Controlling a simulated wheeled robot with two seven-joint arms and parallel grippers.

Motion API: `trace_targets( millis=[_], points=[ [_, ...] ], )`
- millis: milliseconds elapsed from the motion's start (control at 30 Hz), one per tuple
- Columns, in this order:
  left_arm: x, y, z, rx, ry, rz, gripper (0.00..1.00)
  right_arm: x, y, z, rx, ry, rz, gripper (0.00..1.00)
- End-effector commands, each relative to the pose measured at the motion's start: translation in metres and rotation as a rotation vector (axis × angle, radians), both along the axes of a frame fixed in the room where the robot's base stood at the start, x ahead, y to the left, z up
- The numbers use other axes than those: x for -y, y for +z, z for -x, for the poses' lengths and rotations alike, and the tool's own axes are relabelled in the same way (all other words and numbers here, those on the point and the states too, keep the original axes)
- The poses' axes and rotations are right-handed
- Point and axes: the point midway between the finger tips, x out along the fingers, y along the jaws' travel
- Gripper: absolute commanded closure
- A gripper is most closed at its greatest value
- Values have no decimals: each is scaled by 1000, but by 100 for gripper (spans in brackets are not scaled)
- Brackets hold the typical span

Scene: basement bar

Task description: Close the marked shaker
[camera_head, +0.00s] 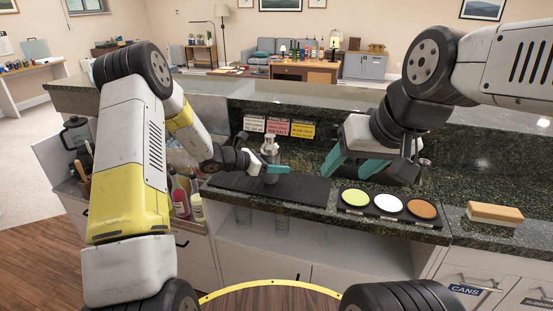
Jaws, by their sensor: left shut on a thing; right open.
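A slim shaker (269,148) with a silvery, narrower top stands upright at the back of the black bar mat (310,188). My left gripper (266,168) reaches in from the left and is shut on the shaker's lower part. Its teal fingers hide some of the body. Whether the top is a separate lid, and whether any mark is on the shaker, is too small to tell. My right gripper (350,172) is open and empty, its teal fingers pointing down to the left, to the right of the shaker over the counter.
A black tray (355,211) with green, white and orange round dishes lies right of the mat. A sponge-like block (494,213) is farther right. Three small signs (277,127) stand behind the shaker. Bottles (181,197) sit lower left. The mat's right part is clear.

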Motion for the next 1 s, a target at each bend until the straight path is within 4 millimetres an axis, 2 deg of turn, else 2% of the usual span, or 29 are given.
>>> trace_targets(
  millis=[300,333,400,433,800,1000],
  points=[
    [0,-1,0,2,0,1,100,0,0,0,0,0,0,41],
    [0,-2,0,1,0,0,40,0,0,0,0,0,0,41],
    [0,-1,0,1,0,0,26,0,0,0,0,0,0,41],
    [0,-1,0,1,0,0,24,0,0,0,0,0,0,41],
    [-1,3,0,2,0,-1,24,0,0,0,0,0,0,41],
    [-29,14,13,3,4,-1,24,0,0,0,0,0,0,41]
  ],
)
